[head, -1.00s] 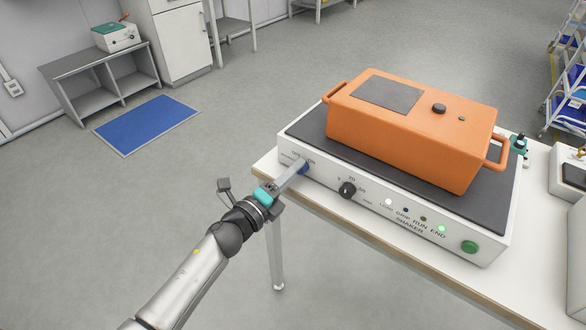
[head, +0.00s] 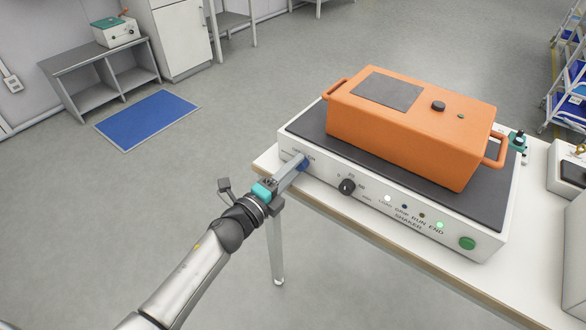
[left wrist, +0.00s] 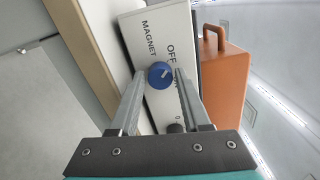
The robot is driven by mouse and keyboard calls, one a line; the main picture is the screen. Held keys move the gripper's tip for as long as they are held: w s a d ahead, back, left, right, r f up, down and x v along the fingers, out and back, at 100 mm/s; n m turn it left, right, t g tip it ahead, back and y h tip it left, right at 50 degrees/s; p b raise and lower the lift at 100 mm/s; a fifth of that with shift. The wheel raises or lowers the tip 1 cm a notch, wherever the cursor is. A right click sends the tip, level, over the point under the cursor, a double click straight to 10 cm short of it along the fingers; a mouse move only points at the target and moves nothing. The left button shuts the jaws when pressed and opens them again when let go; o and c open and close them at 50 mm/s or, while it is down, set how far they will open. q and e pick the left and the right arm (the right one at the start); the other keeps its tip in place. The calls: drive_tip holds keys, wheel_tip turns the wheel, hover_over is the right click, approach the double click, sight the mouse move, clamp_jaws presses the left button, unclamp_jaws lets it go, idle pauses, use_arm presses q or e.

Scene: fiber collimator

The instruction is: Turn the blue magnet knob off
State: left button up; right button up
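The blue magnet knob (head: 303,165) is at the left end of the white shaker's (head: 349,202) front panel, mostly hidden by my fingers in the head view. In the left wrist view the round blue knob (left wrist: 160,75) lies between my fingertips, near the words MAGNET, OFF and ON. Its white pointer line slants up and right; I cannot tell exactly which mark it meets. My left gripper (head: 297,171) reaches the knob, and the left wrist view shows its fingers (left wrist: 161,82) closed in against both sides. My right gripper is not in view.
An orange box (head: 405,138) with a handle sits on the shaker. A black knob (head: 347,187), small lights and a green button (head: 467,243) are further right on the panel. The white table (head: 400,249) ends just in front. Open floor lies to the left.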

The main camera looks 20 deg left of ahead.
use_arm(q)
drive_tip(key=shift+o, duration=1.4)
